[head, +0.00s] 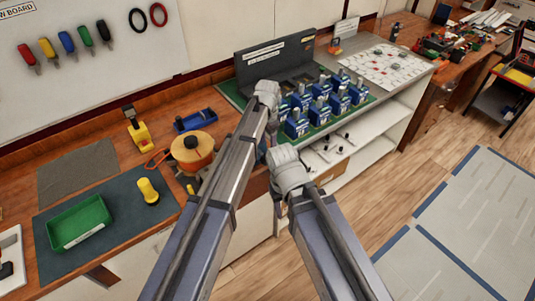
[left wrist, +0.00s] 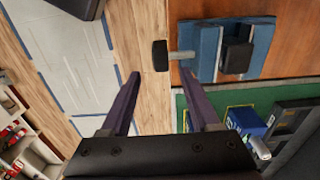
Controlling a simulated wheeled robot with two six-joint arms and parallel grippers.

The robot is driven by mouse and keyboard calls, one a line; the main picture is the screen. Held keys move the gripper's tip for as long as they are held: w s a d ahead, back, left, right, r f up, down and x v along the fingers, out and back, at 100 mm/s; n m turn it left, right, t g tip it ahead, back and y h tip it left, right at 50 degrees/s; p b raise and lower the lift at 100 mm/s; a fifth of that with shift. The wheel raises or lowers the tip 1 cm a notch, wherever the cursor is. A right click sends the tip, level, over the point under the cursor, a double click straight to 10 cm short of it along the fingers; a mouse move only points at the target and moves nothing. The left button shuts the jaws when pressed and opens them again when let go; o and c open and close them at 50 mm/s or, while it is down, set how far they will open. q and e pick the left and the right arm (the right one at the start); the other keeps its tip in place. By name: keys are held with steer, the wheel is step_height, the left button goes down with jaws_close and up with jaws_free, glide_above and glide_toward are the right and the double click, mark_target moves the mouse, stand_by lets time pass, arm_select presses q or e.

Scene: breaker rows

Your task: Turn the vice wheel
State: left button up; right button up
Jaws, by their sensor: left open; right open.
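In the left wrist view a blue vice (left wrist: 205,52) sits at the edge of the brown bench. Its black wheel (left wrist: 160,55), on a short grey shaft, sticks out past the bench edge over the floor. My left gripper (left wrist: 159,79) is open and empty, its two fingers apart with the wheel just beyond the gap between the tips. I cannot tell the exact distance. In the head view my left gripper (head: 267,95) is above the bench edge and its arm hides most of the vice. My right gripper (head: 290,172) is lower, in front of the bench; its fingers are hidden.
Several blue breakers (head: 322,108) stand on a green mat to the right of the vice. An orange round item (head: 192,147), a yellow tool (head: 138,130) and a green tray (head: 80,222) lie on the left bench.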

arm_select(q)
step_height(320, 180, down, 8)
steer(key=b, duration=0.7)
steer(key=shift+r, duration=0.15)
jaws_close()
